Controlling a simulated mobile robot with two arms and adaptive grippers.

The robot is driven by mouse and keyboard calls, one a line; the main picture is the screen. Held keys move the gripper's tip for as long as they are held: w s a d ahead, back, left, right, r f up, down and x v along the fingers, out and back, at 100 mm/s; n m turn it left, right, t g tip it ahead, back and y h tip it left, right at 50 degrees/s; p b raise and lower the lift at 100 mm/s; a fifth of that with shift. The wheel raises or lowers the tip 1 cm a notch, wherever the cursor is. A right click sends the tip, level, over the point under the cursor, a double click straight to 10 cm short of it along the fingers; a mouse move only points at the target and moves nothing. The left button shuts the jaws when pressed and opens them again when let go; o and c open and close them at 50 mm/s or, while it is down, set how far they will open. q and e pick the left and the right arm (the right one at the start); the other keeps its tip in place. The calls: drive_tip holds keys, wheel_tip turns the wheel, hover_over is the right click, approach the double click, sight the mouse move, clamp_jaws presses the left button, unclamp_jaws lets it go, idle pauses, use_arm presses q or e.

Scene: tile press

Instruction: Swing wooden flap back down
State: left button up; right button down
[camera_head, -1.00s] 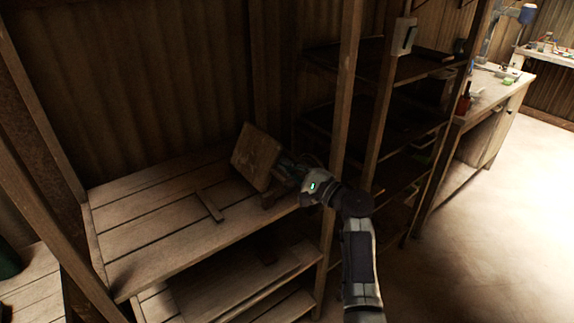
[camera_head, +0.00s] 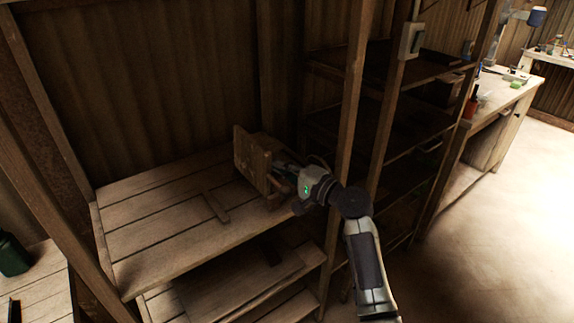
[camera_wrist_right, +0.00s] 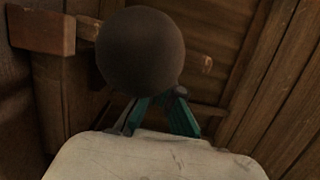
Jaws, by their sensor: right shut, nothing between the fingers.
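The wooden flap (camera_head: 251,158) stands raised, close to upright, on the tile press at the right part of the wooden shelf top. My right gripper (camera_head: 283,174) is shut and empty at the right side of the flap, close to it; I cannot tell whether they touch. In the right wrist view the teal fingers of my right gripper (camera_wrist_right: 160,112) are partly hidden behind a dark round knob (camera_wrist_right: 140,48). A wooden block (camera_wrist_right: 42,26) with a bar shows beside the knob. My left gripper is out of view.
A short wooden strip (camera_head: 216,208) lies on the shelf top (camera_head: 150,225) left of the press. Upright posts (camera_head: 345,150) stand just right of my gripper, with a dark shelf rack (camera_head: 385,68) behind. The left part of the shelf top is clear.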

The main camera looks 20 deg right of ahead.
drive_tip(key=s+a+f+n+h+p, duration=0.1)
drive_tip(key=a+n+p, duration=0.1)
drive_tip(key=a+n, duration=0.1)
drive_tip(key=s+a+f+n+h+p, duration=0.1)
drive_tip(key=a+n+p, duration=0.2)
drive_tip(key=n, duration=0.2)
drive_tip(key=s+a+f+n+g+h+p, duration=0.1)
drive_tip(key=a+f+n+p, duration=0.1)
drive_tip(key=a+n+p, duration=0.1)
drive_tip(key=shift+s+a+n+h, duration=0.35)
drive_tip(key=shift+a+n, duration=0.1)
drive_tip(key=shift+n, duration=0.45)
drive_tip(key=shift+s+a+f+n+h, duration=0.1)
drive_tip(key=shift+a+f+n+h, duration=0.2)
drive_tip(key=shift+f+n, duration=0.25)
drive_tip(key=shift+a+f+n+h, duration=0.15)
drive_tip(key=shift+f+n+h, duration=0.1)
drive_tip(key=shift+f+n, duration=0.25)
drive_tip(key=shift+a+f+p, duration=0.15)
drive_tip(key=shift+f+p, duration=0.15)
drive_tip(key=shift+f, duration=0.3)
drive_tip(key=shift+s+f, duration=0.1)
